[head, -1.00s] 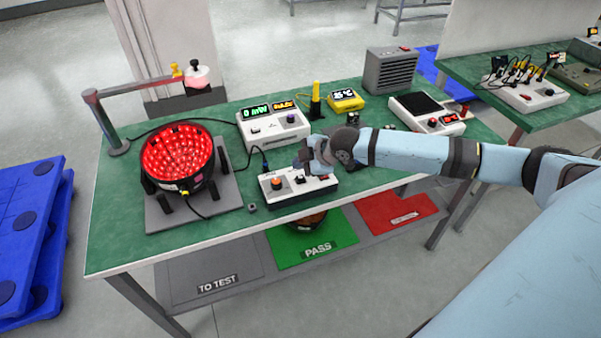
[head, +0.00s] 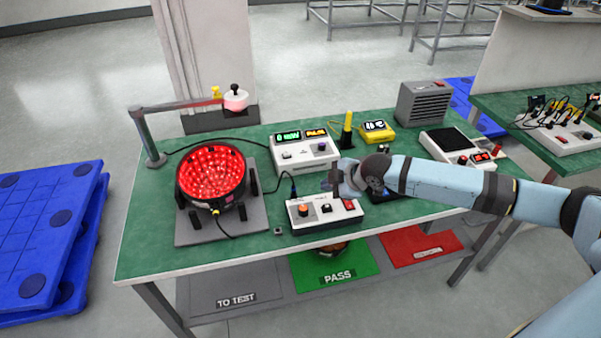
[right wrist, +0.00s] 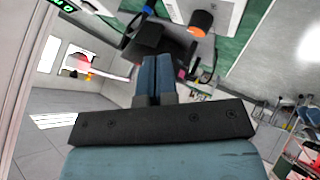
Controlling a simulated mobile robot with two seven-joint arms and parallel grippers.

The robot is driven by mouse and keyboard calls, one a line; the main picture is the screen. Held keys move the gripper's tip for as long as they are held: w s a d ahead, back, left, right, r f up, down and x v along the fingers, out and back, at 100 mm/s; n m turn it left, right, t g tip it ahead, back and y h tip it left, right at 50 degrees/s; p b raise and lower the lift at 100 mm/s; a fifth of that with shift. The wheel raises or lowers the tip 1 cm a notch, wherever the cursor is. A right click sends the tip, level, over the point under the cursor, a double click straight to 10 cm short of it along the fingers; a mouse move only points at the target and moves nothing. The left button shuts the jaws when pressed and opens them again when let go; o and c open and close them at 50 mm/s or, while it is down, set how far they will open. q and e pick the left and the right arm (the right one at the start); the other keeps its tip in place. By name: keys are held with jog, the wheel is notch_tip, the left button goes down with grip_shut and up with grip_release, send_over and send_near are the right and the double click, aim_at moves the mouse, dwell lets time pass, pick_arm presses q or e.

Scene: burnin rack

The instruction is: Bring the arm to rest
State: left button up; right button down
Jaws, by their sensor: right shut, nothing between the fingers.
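My right arm comes in from the right in the head view. Its gripper (head: 336,184) is over the bench, just behind and above a white control box (head: 312,218) with an orange knob, a black knob and a red switch. The gripper looks apart from the box. In the right wrist view the two blue fingers (right wrist: 154,75) lie together, shut and empty. A black and white device with an orange knob (right wrist: 200,23) shows past the fingertips. My left gripper is not in view.
A red-lit round lamp (head: 212,174) stands on a grey plate on the green bench (head: 150,240). Meters, a yellow display (head: 378,131) and a grey heater box (head: 422,104) stand behind. A green PASS mat (head: 335,266) lies on the lower shelf. Blue pallets (head: 45,230) stand left.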

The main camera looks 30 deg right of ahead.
jog(key=s+a+f+m+y+p, duration=0.1)
jog(key=s+a+f+p, duration=0.15)
jog(key=a, duration=0.35)
jog(key=s+a+f+m+y+p, duration=0.1)
jog(key=s+a, duration=0.3)
jog(key=a, duration=0.1)
pick_arm(q)
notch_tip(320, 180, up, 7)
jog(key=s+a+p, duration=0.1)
jog(key=p, duration=0.6)
pick_arm(e)
jog(key=s+a+m+t+h, duration=0.1)
jog(key=s+m, duration=0.3)
jog(key=s, duration=0.6)
jog(key=s+a+m+t+h, duration=0.1)
jog(key=s+a+m, duration=0.3)
jog(key=s, duration=0.6)
jog(key=shift+a+f+m+t+h, duration=0.25)
jog(key=shift+f+m+t+h, duration=0.3)
jog(key=shift+m, duration=0.25)
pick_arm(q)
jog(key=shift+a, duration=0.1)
pick_arm(e)
jog(key=shift+r, duration=0.1)
